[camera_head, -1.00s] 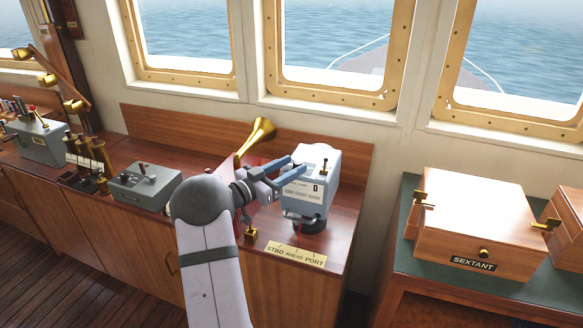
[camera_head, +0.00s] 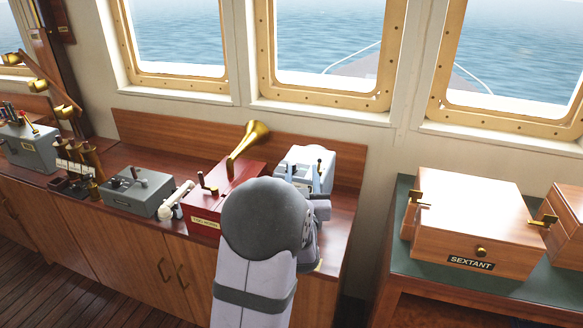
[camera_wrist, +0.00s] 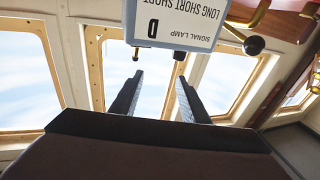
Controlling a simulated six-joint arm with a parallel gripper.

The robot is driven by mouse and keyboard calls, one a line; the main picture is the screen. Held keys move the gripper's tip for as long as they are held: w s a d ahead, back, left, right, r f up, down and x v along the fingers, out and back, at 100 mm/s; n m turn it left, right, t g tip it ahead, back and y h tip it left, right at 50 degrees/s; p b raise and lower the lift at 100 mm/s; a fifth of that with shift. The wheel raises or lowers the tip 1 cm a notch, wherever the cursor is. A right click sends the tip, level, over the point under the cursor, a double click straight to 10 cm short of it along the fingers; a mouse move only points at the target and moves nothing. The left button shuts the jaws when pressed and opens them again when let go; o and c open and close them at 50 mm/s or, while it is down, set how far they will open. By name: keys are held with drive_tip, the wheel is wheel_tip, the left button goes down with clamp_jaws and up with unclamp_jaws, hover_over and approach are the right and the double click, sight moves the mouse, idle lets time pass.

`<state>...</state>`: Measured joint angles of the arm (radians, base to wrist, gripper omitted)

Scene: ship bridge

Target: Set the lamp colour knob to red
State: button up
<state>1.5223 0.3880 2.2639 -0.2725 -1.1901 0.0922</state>
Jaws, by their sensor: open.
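The signal lamp (camera_head: 308,158) is a pale blue-grey box on the wooden console, partly hidden behind my arm in the head view. Small dark levers or knobs stand on it; I cannot tell which one sets the colour, or its setting. In the wrist view the lamp's label panel (camera_wrist: 190,18) appears upside down, reading SIGNAL LAMP, D, LONG SHORT SHORT. A brass-tipped part and a dark part stick out past the panel's edge. My gripper (camera_wrist: 156,92) is open and empty, its fingers apart and pointing toward that edge. My arm mostly hides the gripper in the head view.
A red fog horn box (camera_head: 226,190) with a brass horn (camera_head: 249,142) stands close left of the lamp. A grey control box (camera_head: 138,190) is farther left. A sextant box (camera_head: 473,227) sits on a separate green-topped table at right.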

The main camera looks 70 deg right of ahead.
drive_tip(key=a+f+n+t+y, duration=0.1)
drive_tip(key=a+f+t+y, duration=0.1)
drive_tip(key=a+f, duration=0.15)
drive_tip(key=shift+r+p+x, duration=0.2)
drive_tip(key=shift+p+x, duration=0.35)
drive_tip(key=shift+x, duration=1.45)
drive_tip(key=shift+r+p+x, duration=0.15)
drive_tip(key=shift+p+x, duration=0.4)
drive_tip(key=shift+x, duration=1.45)
drive_tip(key=shift+r+p+x, duration=0.2)
drive_tip(key=shift+p+x, duration=0.35)
drive_tip(key=shift+x, duration=1.45)
drive_tip(key=shift+w+a, duration=0.15)
drive_tip(key=shift+c, duration=0.4)
clamp_jaws()
